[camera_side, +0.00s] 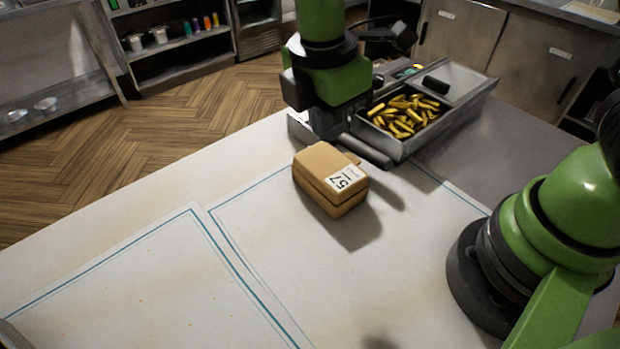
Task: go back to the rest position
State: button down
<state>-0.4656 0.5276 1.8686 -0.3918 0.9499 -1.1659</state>
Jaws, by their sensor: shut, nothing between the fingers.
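My gripper (322,122) hangs from the green arm at the top middle, just behind a closed brown cardboard box (316,190). It is shut, with nothing seen held in it. Its fingertips are hard to make out against the grey metal parts around them. The box stands on the white worktop and carries a white label reading 57. Whether the gripper touches the box cannot be told from this angle.
A metal tray (398,151) of yellow fries (405,115) stands close to the right of my gripper, with a black-handled lid (462,84) beside it. The white worktop (130,270) is clear at the front left. Shelves (185,65) and cabinets (500,55) stand behind.

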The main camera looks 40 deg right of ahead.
jog(key=shift+r, duration=0.15)
jog(key=s+d+r+m+t+y, duration=0.1)
jog(key=s+d+r+m+t, duration=0.2)
jog(key=s+r+m, duration=0.3)
jog(key=s+d+r+m+t+y, duration=0.2)
jog(key=s+d+r+m+t, duration=0.2)
jog(key=m, duration=1.1)
jog(key=d+v, duration=0.1)
jog(key=v, duration=0.4)
jog(key=shift+d+r, duration=0.15)
jog(key=shift+r, duration=0.05)
